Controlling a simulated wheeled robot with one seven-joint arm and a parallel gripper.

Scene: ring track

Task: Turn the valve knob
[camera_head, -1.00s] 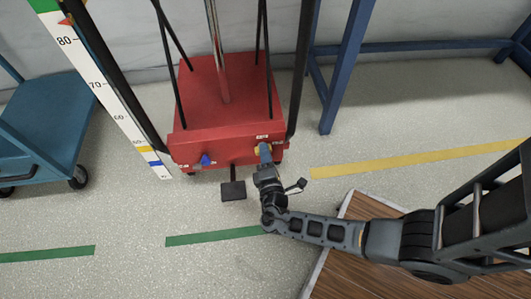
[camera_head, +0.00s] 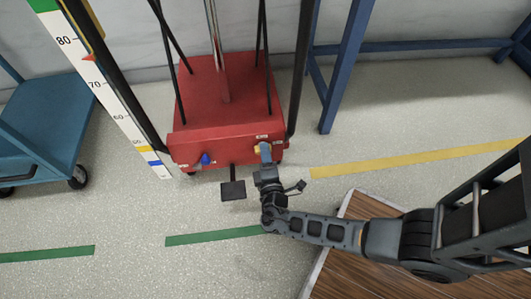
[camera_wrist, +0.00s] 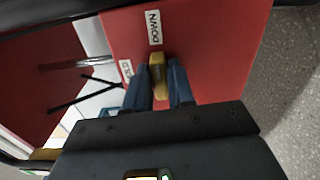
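A yellow valve knob (camera_head: 257,149) sits on the front face of the red machine (camera_head: 205,95), near its right end. In the wrist view the yellow knob (camera_wrist: 158,74) lies between my two blue fingers, in front of a label reading DOWN. My gripper (camera_head: 264,152) is closed around it, a finger on each side; it also shows in the wrist view (camera_wrist: 157,88). A blue knob (camera_head: 206,159) is on the same face, further left, with nothing touching it. My fingers hide part of the yellow knob in the head view.
A black pedal (camera_head: 233,190) sticks out low in front of the machine. A tall scale (camera_head: 115,105) with a red pointer (camera_head: 88,57) stands at left. A blue cart (camera_head: 40,125) is further left, a blue frame (camera_head: 345,70) at right. A wooden platform (camera_head: 335,265) lies below my arm.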

